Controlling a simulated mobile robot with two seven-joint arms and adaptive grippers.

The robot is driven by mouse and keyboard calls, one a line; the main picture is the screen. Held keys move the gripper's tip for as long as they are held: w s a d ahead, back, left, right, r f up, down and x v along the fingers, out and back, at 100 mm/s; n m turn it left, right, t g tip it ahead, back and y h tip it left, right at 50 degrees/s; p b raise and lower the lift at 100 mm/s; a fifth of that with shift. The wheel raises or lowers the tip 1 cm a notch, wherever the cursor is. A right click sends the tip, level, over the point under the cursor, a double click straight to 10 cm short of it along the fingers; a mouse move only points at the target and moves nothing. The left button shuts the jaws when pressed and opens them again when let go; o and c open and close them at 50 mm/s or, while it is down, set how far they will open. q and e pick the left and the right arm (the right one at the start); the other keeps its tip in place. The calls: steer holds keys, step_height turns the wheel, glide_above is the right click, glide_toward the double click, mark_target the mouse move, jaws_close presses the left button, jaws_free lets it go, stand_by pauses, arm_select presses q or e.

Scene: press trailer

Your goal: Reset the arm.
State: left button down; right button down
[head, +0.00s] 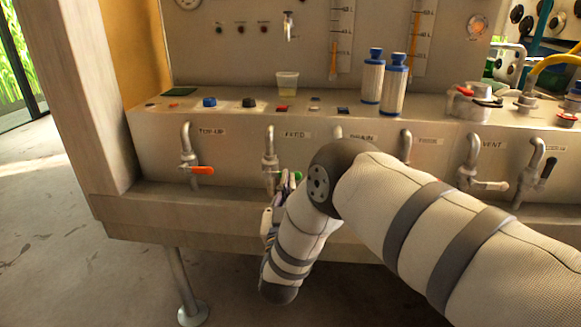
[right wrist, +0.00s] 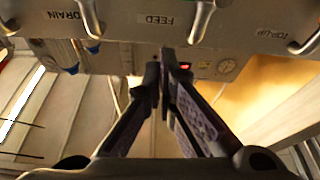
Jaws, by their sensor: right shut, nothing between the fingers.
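My right arm reaches in from the lower right of the head view and bends down in front of the press trailer's panel. My right gripper (head: 287,182) is at the FEED valve (head: 269,150), just below its label, and partly hides the valve's lower part. A small green part shows beside the fingers. In the right wrist view the gripper's fingers (right wrist: 167,62) are together at the tips with nothing between them. The FEED label (right wrist: 156,20) and a valve pipe (right wrist: 200,18) show beyond them. I cannot tell whether the fingers touch the valve. My left gripper is not in view.
The TOP-UP valve (head: 190,155) with an orange handle is to the left. The VENT valve (head: 472,160) is to the right. A cup (head: 287,84) and two blue-capped cylinders (head: 373,78) stand on the ledge above. Open floor (head: 60,240) lies to the left.

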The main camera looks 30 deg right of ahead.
steer(key=shift+v, duration=1.05)
steer(key=s+a+f+n+g+y+p, duration=0.15)
steer(key=s+f+n+g+y, duration=0.4)
steer(key=f, duration=0.85)
steer(key=s+a+f+g+y, duration=0.15)
steer(key=s+f, duration=0.25)
steer(key=s, duration=0.4)
steer(key=s+a+f+g+y, duration=0.1)
steer(key=s+f+g+y, duration=0.2)
steer(key=s+f, duration=0.3)
arm_select(q)
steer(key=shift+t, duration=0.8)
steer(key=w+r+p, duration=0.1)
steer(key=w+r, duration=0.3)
steer(key=shift+p, duration=0.4)
arm_select(e)
steer(key=s+r+g+y, duration=0.1)
steer(key=s+g, duration=1)
steer(key=s, duration=2.1)
steer(key=shift+a+r+y, duration=0.3)
steer(key=shift+r, duration=0.3)
